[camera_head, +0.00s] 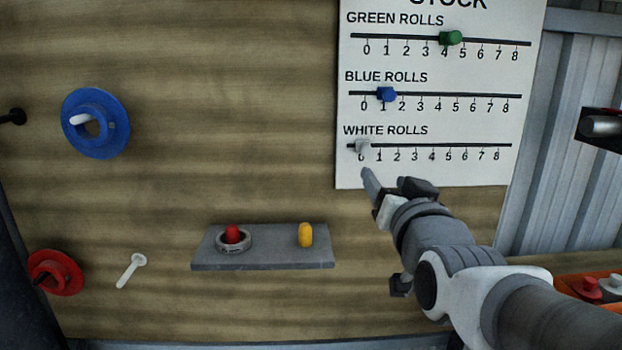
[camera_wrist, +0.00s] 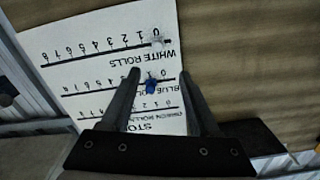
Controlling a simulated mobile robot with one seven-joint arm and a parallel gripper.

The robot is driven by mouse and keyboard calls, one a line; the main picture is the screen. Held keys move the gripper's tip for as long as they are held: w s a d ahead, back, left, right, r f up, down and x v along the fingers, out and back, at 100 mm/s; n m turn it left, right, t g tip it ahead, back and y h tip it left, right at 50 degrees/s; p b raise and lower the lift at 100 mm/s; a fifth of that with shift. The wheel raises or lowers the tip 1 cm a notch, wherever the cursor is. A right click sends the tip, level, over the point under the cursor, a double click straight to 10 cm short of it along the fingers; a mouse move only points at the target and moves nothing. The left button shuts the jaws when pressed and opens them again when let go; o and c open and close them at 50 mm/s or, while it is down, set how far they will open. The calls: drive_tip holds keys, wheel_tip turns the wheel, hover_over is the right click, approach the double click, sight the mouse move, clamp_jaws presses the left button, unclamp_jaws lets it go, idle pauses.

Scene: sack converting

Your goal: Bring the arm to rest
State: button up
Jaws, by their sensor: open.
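My gripper (camera_head: 384,190) is in front of the lower left of the white stock board (camera_head: 480,120), just below the white slider (camera_head: 362,146). In the wrist view my gripper (camera_wrist: 160,75) shows two dark fingers spread apart with nothing held between them. The white slider sits at about 0 on the white rolls line and also shows in the wrist view (camera_wrist: 157,41). The blue slider (camera_head: 387,94) is at about 1 on its line. The green slider (camera_head: 452,38) is between 4 and 5 on its line.
A grey shelf (camera_head: 270,262) holds a red peg (camera_head: 232,233) in a ring and a yellow peg (camera_head: 305,235). A blue flanged ring (camera_head: 112,140) and a red one (camera_head: 70,272) hang at left. A white peg (camera_head: 131,269) is on the wall. An orange bin (camera_head: 570,283) is at right.

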drive_tip(key=s+f+n+g, duration=0.3)
drive_tip(key=s+f+g, duration=0.9)
drive_tip(key=s+f, duration=0.55)
wheel_tip(320, 180, up, 20)
drive_tip(key=p, duration=1.9)
drive_tip(key=shift+s, duration=0.35)
